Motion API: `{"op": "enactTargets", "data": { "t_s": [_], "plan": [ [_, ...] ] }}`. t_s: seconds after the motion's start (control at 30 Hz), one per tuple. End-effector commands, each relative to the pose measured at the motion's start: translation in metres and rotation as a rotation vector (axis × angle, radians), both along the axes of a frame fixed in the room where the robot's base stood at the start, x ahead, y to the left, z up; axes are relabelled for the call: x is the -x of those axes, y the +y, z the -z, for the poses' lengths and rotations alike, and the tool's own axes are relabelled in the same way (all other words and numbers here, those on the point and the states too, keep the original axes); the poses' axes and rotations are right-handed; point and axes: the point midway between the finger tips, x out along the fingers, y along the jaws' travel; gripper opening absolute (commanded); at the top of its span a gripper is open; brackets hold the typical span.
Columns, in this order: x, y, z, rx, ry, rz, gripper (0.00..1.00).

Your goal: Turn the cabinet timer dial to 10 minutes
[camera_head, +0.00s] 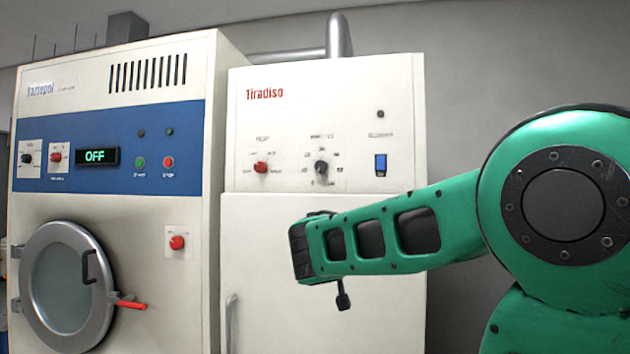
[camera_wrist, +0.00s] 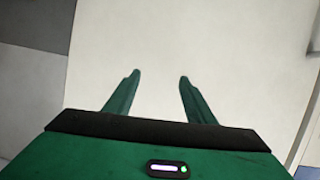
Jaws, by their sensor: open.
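The cabinet (camera_head: 318,125) marked "Tiradiso" is cream white, with a control panel on its upper part. A black dial (camera_head: 321,168) with scale marks around it sits in the middle of the panel; I take it to be the timer dial. The marks are too small to read, and I cannot tell its setting. My green arm reaches in from the right, and its end is in front of the cabinet below the panel. In the wrist view my gripper (camera_wrist: 157,80) is open and empty, its two fingers apart before a plain pale surface. The dial is not in the wrist view.
A red knob (camera_head: 261,168) is left of the dial, and a blue switch (camera_head: 380,164) is to its right, under a dark indicator. The cabinet door has a handle (camera_head: 231,322) at left. A larger machine (camera_head: 95,190) with an "OFF" display (camera_head: 96,156) stands left.

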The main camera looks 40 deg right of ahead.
Motion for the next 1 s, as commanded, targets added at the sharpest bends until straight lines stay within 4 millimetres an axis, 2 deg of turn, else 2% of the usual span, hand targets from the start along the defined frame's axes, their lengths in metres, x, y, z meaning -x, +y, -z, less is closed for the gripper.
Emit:
{"op": "enactTargets", "data": {
  "t_s": [0.03,0.1,0.2,0.3,0.4,0.5,0.63,1.0],
  "plan": [
    [-0.020,0.002,-0.031,0.074,-0.075,-0.003,0.50],
    [-0.041,0.008,-0.077,0.181,-0.187,-0.007,0.50],
    [-0.062,0.022,-0.134,0.314,-0.323,-0.017,0.50],
    [-0.072,0.038,-0.176,0.414,-0.424,-0.027,0.50],
    [-0.077,0.051,-0.201,0.477,-0.487,-0.036,0.50],
    [-0.079,0.056,-0.212,0.506,-0.514,-0.039,0.50],
    [-0.083,0.051,-0.218,0.513,-0.521,-0.038,0.50],
    [-0.119,0.006,-0.240,0.511,-0.519,-0.036,0.50]
  ]
}}
